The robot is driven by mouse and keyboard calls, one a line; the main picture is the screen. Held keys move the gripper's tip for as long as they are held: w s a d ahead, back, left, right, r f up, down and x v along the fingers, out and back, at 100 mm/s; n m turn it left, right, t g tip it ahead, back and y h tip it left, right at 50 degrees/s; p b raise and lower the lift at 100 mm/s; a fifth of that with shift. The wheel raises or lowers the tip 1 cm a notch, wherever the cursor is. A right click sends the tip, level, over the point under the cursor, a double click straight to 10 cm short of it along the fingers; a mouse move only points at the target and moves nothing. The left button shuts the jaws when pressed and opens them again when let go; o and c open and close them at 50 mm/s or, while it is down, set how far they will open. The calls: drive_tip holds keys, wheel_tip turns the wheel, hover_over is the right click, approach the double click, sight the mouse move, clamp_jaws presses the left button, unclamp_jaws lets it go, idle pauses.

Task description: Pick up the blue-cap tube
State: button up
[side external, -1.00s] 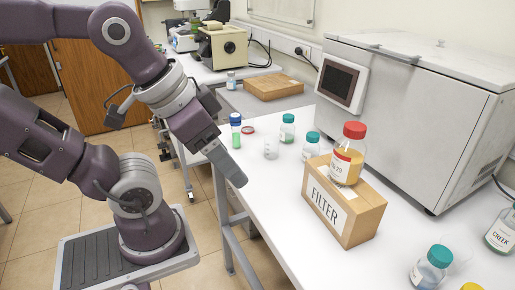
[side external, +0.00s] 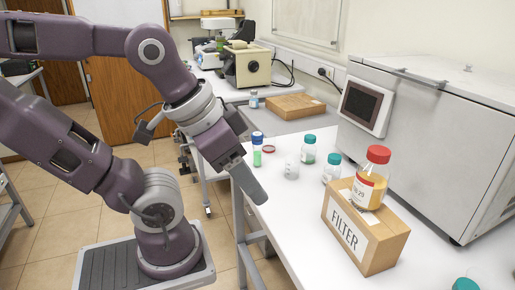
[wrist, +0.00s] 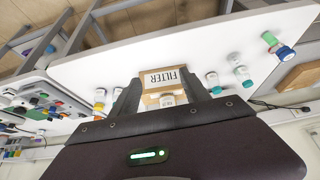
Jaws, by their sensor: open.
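The blue-cap tube (side external: 257,150) stands upright near the left edge of the white table, with green liquid inside. In the wrist view the tube (wrist: 271,39) is at the upper right, its blue cap toward the lower right. My gripper (side external: 252,187) is by the table's left edge, apart from the tube and lower in the picture; its fingers overlap in this view. In the wrist view my gripper (wrist: 163,88) shows two spread fingers with nothing gripped. The FILTER box appears between them, beyond the fingertips.
The FILTER box (side external: 365,230) carries a red-capped jar (side external: 371,178). Teal-capped bottles (side external: 309,149) and a small clear beaker (side external: 291,168) stand near the tube. A red ring or lid (side external: 268,149) lies just behind it. A large white machine (side external: 430,140) borders the table's right side.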

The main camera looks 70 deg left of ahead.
drive_tip(key=m+g+y, duration=0.6)
drive_tip(key=m+y, duration=0.8)
drive_tip(key=m, duration=0.4)
approach(258, 147)
drive_tip(key=x, duration=0.7)
drive_tip(key=shift+a, duration=0.15)
drive_tip(key=x, duration=0.7)
drive_tip(key=shift+w+a+f, duration=0.15)
drive_tip(key=shift+w+f, duration=0.1)
clamp_jaws()
